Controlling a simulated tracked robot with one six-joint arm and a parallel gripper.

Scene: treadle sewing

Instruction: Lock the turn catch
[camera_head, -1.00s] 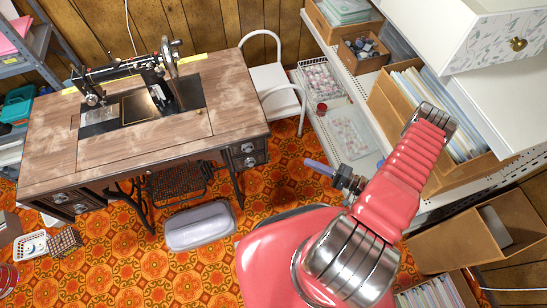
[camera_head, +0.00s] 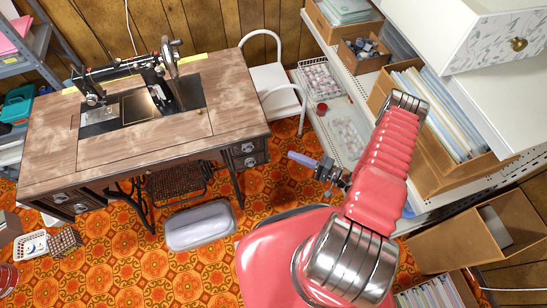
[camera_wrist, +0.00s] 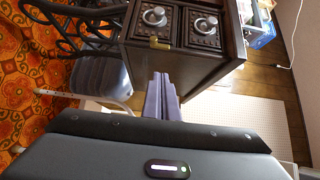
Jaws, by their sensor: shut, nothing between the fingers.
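A small brass fitting (camera_wrist: 158,43), which looks like the turn catch, shows in the wrist view at the edge of the drawer front, below two dark drawers (camera_wrist: 184,25) with ring pulls. I cannot make out which way it is turned. My gripper (camera_wrist: 160,76) has its purple fingers together and empty, pointing toward the cabinet. In the wrist view the tips appear just below the brass fitting. In the head view, my gripper (camera_head: 290,155) is to the right of the sewing table (camera_head: 234,92) and its drawers (camera_head: 248,152), apart from them.
A white chair (camera_head: 275,80) stands behind the table's right corner. A grey padded seat (camera_head: 200,225) is in front of the table. White shelving with boxes (camera_head: 434,112) lines the right side. Patterned floor is open between the table and my arm.

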